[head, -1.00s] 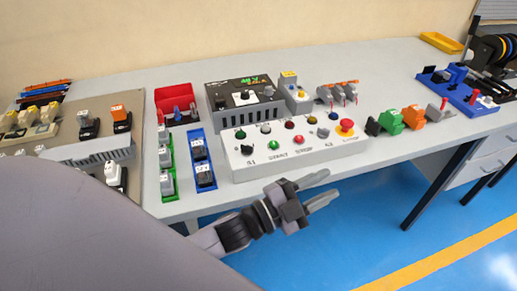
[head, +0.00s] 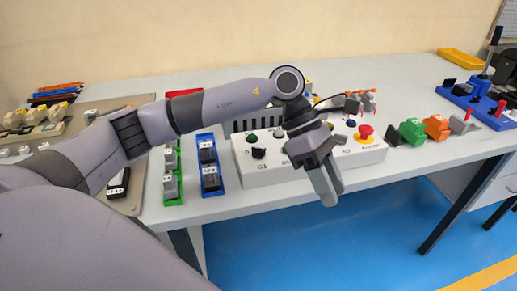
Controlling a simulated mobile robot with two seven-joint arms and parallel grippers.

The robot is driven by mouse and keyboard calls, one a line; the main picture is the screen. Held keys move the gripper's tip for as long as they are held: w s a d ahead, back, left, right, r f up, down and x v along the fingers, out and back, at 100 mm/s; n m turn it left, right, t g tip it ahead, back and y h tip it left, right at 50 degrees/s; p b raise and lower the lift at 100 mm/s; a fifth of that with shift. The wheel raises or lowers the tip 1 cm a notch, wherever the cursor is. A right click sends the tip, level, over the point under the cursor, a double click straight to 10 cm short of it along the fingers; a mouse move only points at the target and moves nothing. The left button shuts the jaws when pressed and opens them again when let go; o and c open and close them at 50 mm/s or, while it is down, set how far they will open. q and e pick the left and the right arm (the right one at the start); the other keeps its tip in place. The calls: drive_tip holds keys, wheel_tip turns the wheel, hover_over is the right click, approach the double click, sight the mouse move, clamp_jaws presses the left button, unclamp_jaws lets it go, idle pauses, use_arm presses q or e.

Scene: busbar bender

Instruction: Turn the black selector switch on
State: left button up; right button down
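The white control box (head: 285,172) stands near the table's front edge in the head view. The black selector switch (head: 258,153) is a small black knob at the left of its sloped top face; which position it points to is too small to tell. My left gripper (head: 334,197) hangs fingers down in front of the box's right part, to the right of the black switch and apart from it. Its two fingers overlap from this angle, so their gap is unclear, and nothing shows between them. My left arm hides the middle of the panel. My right gripper is out of view.
A red mushroom button (head: 365,132) sits at the box's right end. Green (head: 412,131) and orange (head: 437,127) blocks stand to its right. Modules in a blue rail (head: 210,180) stand left of the box. Blue floor lies open before the table.

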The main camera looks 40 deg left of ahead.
use_arm(q)
drive_tip(key=w+a+r+t+y+b, duration=0.1)
drive_tip(key=w+a+y, duration=0.25)
drive_tip(key=a, duration=0.55)
wheel_tip(320, 180, up, 4)
drive_tip(key=t+y+b, duration=0.1)
drive_tip(key=y, duration=0.4)
hover_over(258, 148)
drive_tip(key=shift+d+m+h, duration=0.2)
drive_tip(key=shift+m+h, duration=0.05)
drive_tip(key=shift+m, duration=0.05)
drive_tip(key=shift+a, duration=0.2)
wheel_tip(258, 148, down, 7)
drive_tip(key=shift+r, duration=0.1)
clamp_jaws()
